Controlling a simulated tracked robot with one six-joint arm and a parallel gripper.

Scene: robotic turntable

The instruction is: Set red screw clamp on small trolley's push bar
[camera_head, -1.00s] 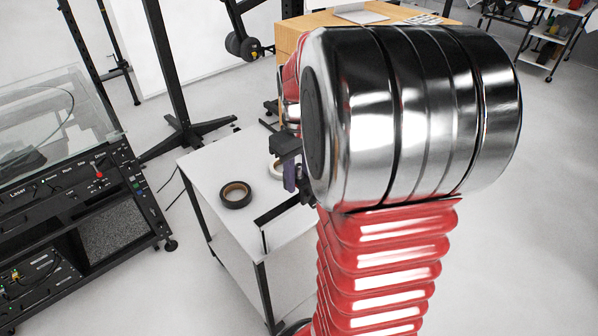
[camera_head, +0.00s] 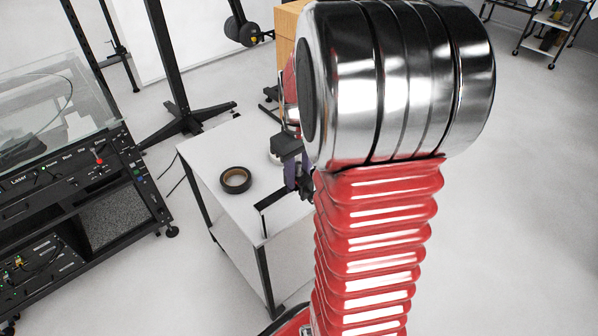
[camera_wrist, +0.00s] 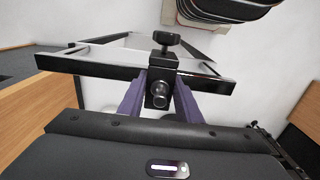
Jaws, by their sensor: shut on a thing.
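The clamp (camera_wrist: 162,72) looks black here, not red, with a dark knob on top and a round screw end facing the wrist camera. My gripper (camera_wrist: 161,88) is shut on it, with a purple finger on each side. The small trolley's black push bar (camera_wrist: 95,68) runs across the wrist view, behind the clamp. The clamp overlaps the bar in the picture; I cannot tell whether its jaw is around it. In the head view, my gripper (camera_head: 291,172) is close to the push bar (camera_head: 272,202), partly hidden by my arm. The small trolley (camera_head: 215,160) has a white top.
A dark roll of tape (camera_head: 236,180) lies on the trolley top, and a pale roll is partly hidden behind my gripper. A black laser cabinet (camera_head: 85,180) stands to the left. A wooden cabinet (camera_head: 288,22) is behind.

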